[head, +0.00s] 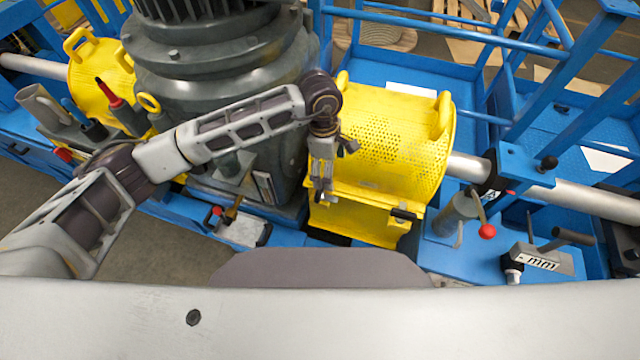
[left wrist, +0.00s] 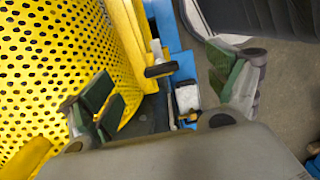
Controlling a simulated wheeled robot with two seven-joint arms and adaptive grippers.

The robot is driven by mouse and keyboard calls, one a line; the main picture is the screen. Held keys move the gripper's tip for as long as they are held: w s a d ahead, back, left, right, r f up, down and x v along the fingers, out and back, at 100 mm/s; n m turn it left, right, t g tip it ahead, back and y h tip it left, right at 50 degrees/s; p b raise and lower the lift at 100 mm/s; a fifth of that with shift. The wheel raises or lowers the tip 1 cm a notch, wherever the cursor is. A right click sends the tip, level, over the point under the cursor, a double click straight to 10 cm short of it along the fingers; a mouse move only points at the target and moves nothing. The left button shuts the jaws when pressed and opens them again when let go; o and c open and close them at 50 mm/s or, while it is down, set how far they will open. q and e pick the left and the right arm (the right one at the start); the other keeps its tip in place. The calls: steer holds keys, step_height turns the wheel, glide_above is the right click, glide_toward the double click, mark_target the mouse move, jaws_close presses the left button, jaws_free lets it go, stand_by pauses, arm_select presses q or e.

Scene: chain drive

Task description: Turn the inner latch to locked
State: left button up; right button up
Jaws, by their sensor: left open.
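The yellow perforated guard (head: 385,140) covers the shaft to the right of the big grey motor (head: 225,70). A black latch handle (left wrist: 160,69) stands out from the guard's yellow edge in the left wrist view; it looks like the inner latch, on the motor side. In the head view it is mostly hidden by my gripper. A second black latch (head: 403,213) sits at the guard's front right. My left gripper (head: 322,182) points down by the guard's motor-side front corner. Its green-padded fingers (left wrist: 168,88) are apart, with the latch showing between them.
The motor stands close on the left of my gripper. A red-knobbed lever (head: 487,231) and a grey tool with a black handle (head: 545,255) are on the blue frame at right. Another yellow guard (head: 100,80) is at far left. Blue rails (head: 430,35) run behind.

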mark_target(320, 191)
arm_select(q)
steer(key=w+a, duration=0.1)
steer(key=a+y, duration=0.1)
steer(key=shift+w+a+r+t, duration=0.2)
steer(key=shift+w+a+t, duration=0.1)
steer(key=shift+w, duration=0.05)
steer(key=shift+f, duration=0.15)
steer(key=shift+f+p, duration=1.05)
steer(key=shift+f, duration=5.75)
steer(key=shift+c, duration=0.5)
steer(key=c, duration=0.9)
